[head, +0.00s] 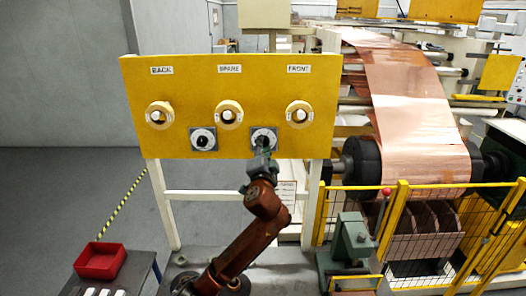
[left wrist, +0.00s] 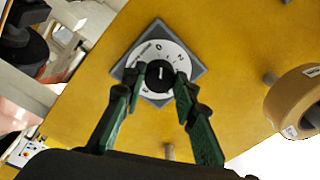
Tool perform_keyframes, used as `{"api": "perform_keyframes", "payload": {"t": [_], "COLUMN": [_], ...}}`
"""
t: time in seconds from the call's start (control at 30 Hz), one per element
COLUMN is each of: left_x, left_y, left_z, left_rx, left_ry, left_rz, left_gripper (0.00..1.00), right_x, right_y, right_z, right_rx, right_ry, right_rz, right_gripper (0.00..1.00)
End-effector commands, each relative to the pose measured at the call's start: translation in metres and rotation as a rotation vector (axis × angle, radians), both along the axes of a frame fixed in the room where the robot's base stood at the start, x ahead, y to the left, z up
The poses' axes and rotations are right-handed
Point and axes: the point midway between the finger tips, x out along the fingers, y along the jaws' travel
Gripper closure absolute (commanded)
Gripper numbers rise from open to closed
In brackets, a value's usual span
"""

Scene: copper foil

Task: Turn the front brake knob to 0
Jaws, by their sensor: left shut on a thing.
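A yellow panel (head: 180,95) carries two square dials under the labels BACK, SPARE and FRONT. The right dial (head: 256,133), nearer the FRONT label, has a black knob; in the left wrist view, this knob (left wrist: 159,71) sits on a white numbered face (left wrist: 150,54). A white mark on the knob runs roughly upright in that view; the exact number it points to is hard to read. My left gripper (head: 263,150) is at this dial, its green fingers (left wrist: 159,80) shut on the knob from both sides. My right gripper is not in view.
The left dial (head: 203,140) is untouched. Round yellow fittings (head: 298,114) stick out above the dials, one (left wrist: 298,98) close on the right in the wrist view. A copper foil roll (head: 420,130) and yellow fence (head: 400,225) stand right. A red bin (head: 100,262) is lower left.

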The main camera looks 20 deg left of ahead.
Motion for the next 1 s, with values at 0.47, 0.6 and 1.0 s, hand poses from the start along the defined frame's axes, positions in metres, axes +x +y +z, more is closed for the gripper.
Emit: {"api": "perform_keyframes", "payload": {"t": [0.47, 0.6, 1.0], "left_x": [0.0008, 0.0008, 0.0004], "left_y": [-0.0011, -0.0011, -0.0007], "left_z": [-0.0035, -0.0034, -0.0021], "left_rx": [-0.094, -0.094, -0.093], "left_ry": [-0.020, -0.020, -0.023], "left_rz": [-0.001, -0.001, 0.000], "left_gripper": [0.97, 0.97, 0.57], "right_x": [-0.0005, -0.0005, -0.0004], "right_y": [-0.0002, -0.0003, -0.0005], "right_z": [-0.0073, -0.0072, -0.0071], "right_rx": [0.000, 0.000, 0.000], "right_ry": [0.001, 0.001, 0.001], "right_rz": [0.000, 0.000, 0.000], "right_gripper": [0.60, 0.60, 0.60]}}
